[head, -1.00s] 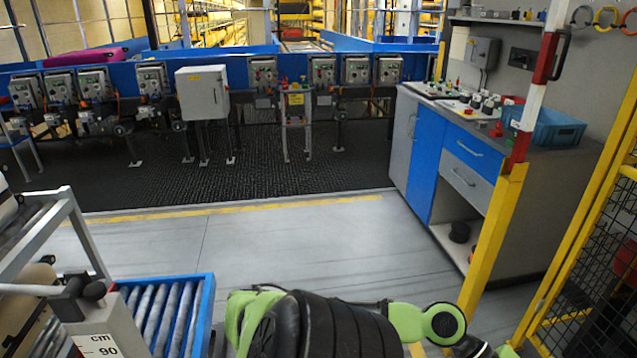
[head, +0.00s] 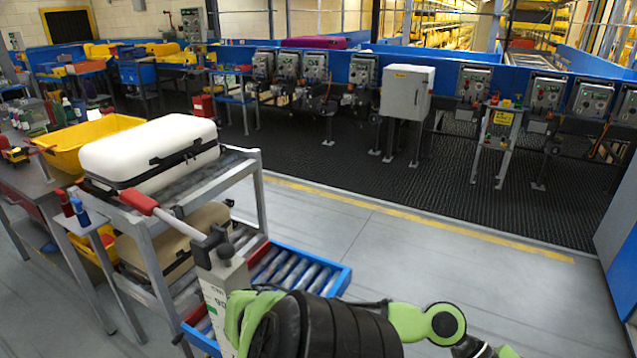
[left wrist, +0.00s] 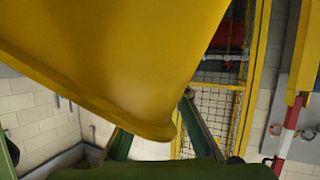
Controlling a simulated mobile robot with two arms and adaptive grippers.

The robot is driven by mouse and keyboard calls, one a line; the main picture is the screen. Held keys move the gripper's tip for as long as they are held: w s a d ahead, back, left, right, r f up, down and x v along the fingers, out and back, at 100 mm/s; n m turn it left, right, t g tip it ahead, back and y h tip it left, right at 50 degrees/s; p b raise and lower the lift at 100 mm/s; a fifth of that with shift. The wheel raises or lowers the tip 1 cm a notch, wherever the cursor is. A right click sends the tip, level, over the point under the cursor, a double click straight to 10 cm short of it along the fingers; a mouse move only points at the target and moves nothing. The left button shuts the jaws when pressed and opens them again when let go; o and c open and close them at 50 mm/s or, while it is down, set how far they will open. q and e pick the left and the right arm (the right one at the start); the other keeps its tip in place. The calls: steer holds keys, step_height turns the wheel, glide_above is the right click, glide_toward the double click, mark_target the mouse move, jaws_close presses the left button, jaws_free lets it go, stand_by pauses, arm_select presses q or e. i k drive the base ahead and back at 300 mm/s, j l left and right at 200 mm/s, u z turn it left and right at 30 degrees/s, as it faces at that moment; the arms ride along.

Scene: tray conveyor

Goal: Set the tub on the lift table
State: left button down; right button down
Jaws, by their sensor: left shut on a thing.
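A yellow tub (left wrist: 120,60) fills the upper left of the left wrist view, close to the camera. My left gripper (left wrist: 158,118) is shut on its edge, with a finger showing on each side. The tub and this gripper do not show in the head view. What looks like the lift table, a blue-framed roller top (head: 338,284), is low in the head view, partly hidden by my arm and a post marked in cm. The part of its top that shows is bare. My right gripper is not in view.
A metal rack left of the roller top carries a white case (head: 150,150) and a tan case (head: 170,245). Another yellow tub (head: 72,150) stands behind it at the left. Grey floor (head: 430,265) is clear to the right. Control boxes line the back.

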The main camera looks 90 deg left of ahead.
mark_target(277, 288)
steer(key=i+j+u, duration=0.15)
steer(key=u, duration=0.25)
steer(key=i+u, duration=0.3)
steer(key=u, duration=0.15)
steer(key=i+u, duration=0.25)
steer(key=u, duration=0.15)
steer(key=i+u, duration=0.3)
steer(key=i, duration=0.2)
steer(key=i+u, duration=0.35)
steer(key=i, duration=0.15)
steer(key=i+u, duration=0.45)
steer(key=i+l+u, duration=0.25)
steer(key=i+u, duration=0.3)
steer(key=u, duration=0.25)
steer(key=i+l+u, duration=0.1)
steer(key=u, duration=0.35)
steer(key=i+l+u, duration=0.15)
steer(key=u, duration=0.25)
steer(key=i+u, duration=0.2)
steer(key=u, duration=0.2)
steer(key=i+l+u, duration=0.15)
steer(key=u, duration=0.25)
steer(key=i+l+u, duration=0.15)
steer(key=u, duration=0.25)
steer(key=i+l+u, duration=0.15)
steer(key=l+u, duration=0.2)
